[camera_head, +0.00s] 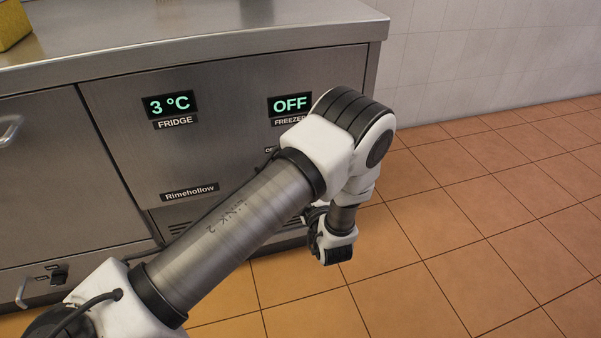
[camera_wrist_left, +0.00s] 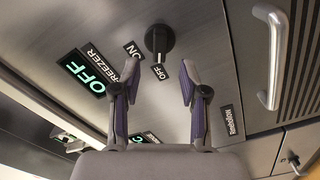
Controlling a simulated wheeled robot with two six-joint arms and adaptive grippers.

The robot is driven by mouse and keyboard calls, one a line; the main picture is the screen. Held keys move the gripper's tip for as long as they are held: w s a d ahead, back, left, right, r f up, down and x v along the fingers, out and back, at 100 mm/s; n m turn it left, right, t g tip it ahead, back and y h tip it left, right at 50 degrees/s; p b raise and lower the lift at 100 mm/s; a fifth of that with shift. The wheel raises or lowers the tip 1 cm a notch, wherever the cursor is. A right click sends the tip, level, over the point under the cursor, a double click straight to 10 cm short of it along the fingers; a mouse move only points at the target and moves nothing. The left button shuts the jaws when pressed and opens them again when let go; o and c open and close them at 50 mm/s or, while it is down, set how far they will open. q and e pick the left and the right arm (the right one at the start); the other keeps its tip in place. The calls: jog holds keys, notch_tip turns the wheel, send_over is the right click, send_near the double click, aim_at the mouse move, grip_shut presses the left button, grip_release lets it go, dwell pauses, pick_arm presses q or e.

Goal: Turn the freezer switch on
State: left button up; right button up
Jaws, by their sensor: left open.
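The freezer switch is a dark round knob (camera_wrist_left: 160,40) with a pointer, on the steel front panel in the left wrist view. Its pointer lies toward the small OFF label (camera_wrist_left: 158,71); the ON label (camera_wrist_left: 132,49) is to the side. The freezer display reads OFF in the head view (camera_head: 290,104) and in the left wrist view (camera_wrist_left: 84,72). My left gripper (camera_wrist_left: 159,68) is open, its two fingers apart and empty, with the knob beyond the gap between the tips. In the head view my left arm hides the knob and the gripper. My right gripper is not in view.
The fridge display (camera_head: 169,106) reads 3 °C, left of the freezer display. The steel counter (camera_head: 180,57) overhangs the panel. A door handle (camera_head: 9,130) sticks out at the left. Tiled floor (camera_head: 480,220) is clear to the right.

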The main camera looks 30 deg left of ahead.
pick_arm(q)
jog(key=b+x, duration=0.1)
jog(key=x, duration=0.6)
jog(key=shift+b, duration=0.3)
jog(key=shift+r, duration=0.1)
jog(key=shift+c, duration=0.4)
grip_shut()
